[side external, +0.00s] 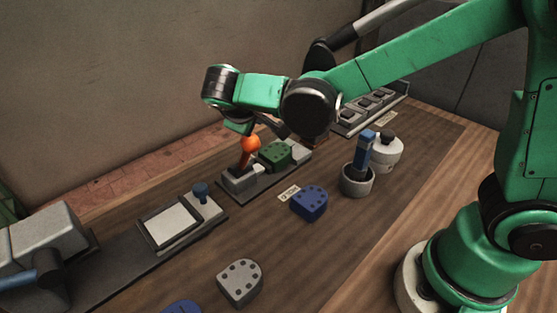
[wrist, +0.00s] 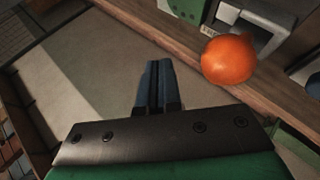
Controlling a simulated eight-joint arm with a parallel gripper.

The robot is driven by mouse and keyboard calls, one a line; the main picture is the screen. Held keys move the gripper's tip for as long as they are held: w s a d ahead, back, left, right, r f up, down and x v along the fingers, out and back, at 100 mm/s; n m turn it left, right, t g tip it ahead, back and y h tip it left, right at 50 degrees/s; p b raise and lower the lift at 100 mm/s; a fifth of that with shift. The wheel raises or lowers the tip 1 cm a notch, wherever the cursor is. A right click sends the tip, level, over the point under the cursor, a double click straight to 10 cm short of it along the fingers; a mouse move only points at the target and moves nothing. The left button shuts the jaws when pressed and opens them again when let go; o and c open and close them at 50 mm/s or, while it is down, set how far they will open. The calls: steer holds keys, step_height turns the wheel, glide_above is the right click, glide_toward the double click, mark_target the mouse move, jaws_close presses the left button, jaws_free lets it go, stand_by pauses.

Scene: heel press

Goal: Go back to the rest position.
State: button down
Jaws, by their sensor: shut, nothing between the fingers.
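My gripper (wrist: 158,85) shows in the wrist view with its two dark blue fingers together and nothing between them. In the side external view the wrist end of my arm hangs over the orange-knobbed press, and the fingers are hidden there. The orange knob (side external: 250,144) stands tilted on its lever just below my wrist. It also shows in the wrist view (wrist: 229,59), to the right of the fingers and apart from them. A green heel block (side external: 275,154) sits on the press base (side external: 232,192) beside the lever.
A blue heel block (side external: 309,203) and a grey one (side external: 240,282) lie on the bench. A cup (side external: 357,181) with a blue-handled tool and a lidded pot (side external: 386,148) stand right. A pad tray (side external: 172,226) lies left.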

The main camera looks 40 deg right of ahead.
steer(key=s+d+m+t+y, duration=0.1)
steer(key=s+d+m+y, duration=0.2)
steer(key=s+y, duration=0.5)
steer(key=shift+s+d+m+t, duration=0.25)
steer(key=shift+s+m+t, duration=0.05)
steer(key=shift+s, duration=1.2)
steer(key=shift+f, duration=0.1)
